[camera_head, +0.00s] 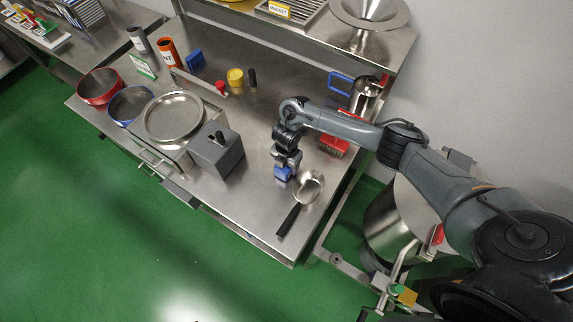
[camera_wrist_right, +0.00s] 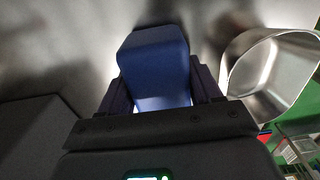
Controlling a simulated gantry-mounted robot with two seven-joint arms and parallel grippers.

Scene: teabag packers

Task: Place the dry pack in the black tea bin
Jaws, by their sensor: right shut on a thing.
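My right gripper (camera_head: 284,166) points down over the steel table, left of a small metal scoop. It is shut on a blue block-shaped pack (camera_head: 283,174), which may be the dry pack; no label on it can be read. In the right wrist view the pack (camera_wrist_right: 155,62) sits between the two dark fingers. I cannot tell whether it touches the table. No bin marked as black tea can be made out. My left gripper is not in view.
The metal scoop (camera_head: 309,187) with a black handle lies right beside the gripper. A grey box (camera_head: 217,152), a round steel pan (camera_head: 173,117), a blue-rimmed bowl (camera_head: 130,104) and a red bowl (camera_head: 99,87) stand to the left. A red brush (camera_head: 334,147) lies behind.

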